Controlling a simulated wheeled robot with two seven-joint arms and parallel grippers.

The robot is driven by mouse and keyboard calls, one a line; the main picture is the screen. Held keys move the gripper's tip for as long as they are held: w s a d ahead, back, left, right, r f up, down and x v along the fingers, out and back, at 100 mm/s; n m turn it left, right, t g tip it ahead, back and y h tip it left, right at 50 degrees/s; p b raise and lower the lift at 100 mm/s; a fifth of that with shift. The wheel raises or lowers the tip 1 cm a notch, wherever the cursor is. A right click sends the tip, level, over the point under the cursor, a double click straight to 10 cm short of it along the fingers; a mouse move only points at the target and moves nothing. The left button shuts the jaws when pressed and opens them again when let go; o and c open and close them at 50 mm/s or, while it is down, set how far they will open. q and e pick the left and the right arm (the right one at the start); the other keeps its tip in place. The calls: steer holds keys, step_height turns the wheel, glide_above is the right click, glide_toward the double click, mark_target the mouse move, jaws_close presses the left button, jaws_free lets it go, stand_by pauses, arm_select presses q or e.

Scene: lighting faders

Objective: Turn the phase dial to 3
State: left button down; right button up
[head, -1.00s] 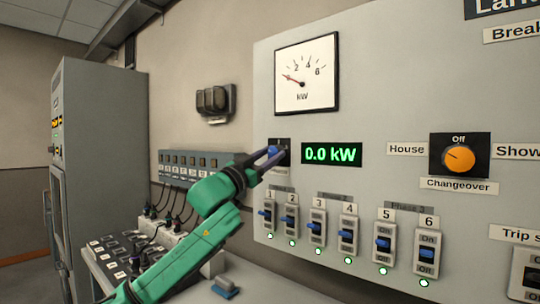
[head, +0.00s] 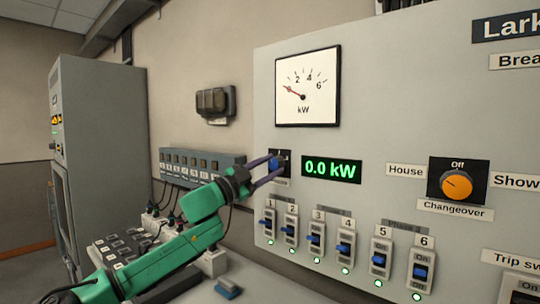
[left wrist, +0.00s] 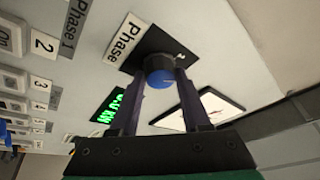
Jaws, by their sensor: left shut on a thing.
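The phase dial (head: 275,164) is a small blue knob on a black plate, on the wall panel left of the green 0.0 kW display. In the left wrist view the blue knob (left wrist: 160,72) sits between the fingertips, with the "Phase" label beside its plate. My left gripper (head: 274,166) is shut on the knob, one finger on each side. It also shows in the left wrist view (left wrist: 162,82). The dial's numbers are mostly hidden, so I cannot read its setting. My right gripper is not in view.
The panel (head: 380,120) also carries a kW meter (head: 307,87), an orange changeover knob (head: 456,184) and a row of breaker switches (head: 315,236) below the dial. A grey cabinet (head: 105,150) stands at the left, with a desk console (head: 125,248) near it.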

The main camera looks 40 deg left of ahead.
arm_select(q)
steer(key=m+g+p, duration=0.1)
steer(key=m+p, duration=0.2)
steer(key=m+g+h+p, duration=0.1)
steer(key=m+p, duration=0.2)
steer(key=m, duration=0.1)
steer(key=r+m+g+h+p, duration=0.1)
steer(key=m+p, duration=0.2)
steer(key=shift+a+m+g, duration=0.15)
steer(key=shift+m+g, duration=0.15)
steer(key=m+p, duration=0.2)
steer(key=m+g+p, duration=0.1)
steer(key=m+p, duration=0.1)
steer(key=shift+g+y, duration=0.3)
steer(key=shift+f+m+g+y+p, duration=0.15)
steer(key=shift+m+g+y+p, duration=0.4)
steer(key=shift+m+p, duration=0.95)
steer(key=shift+m+b, duration=0.3)
steer(key=shift+c, duration=1.8)
jaws_free()
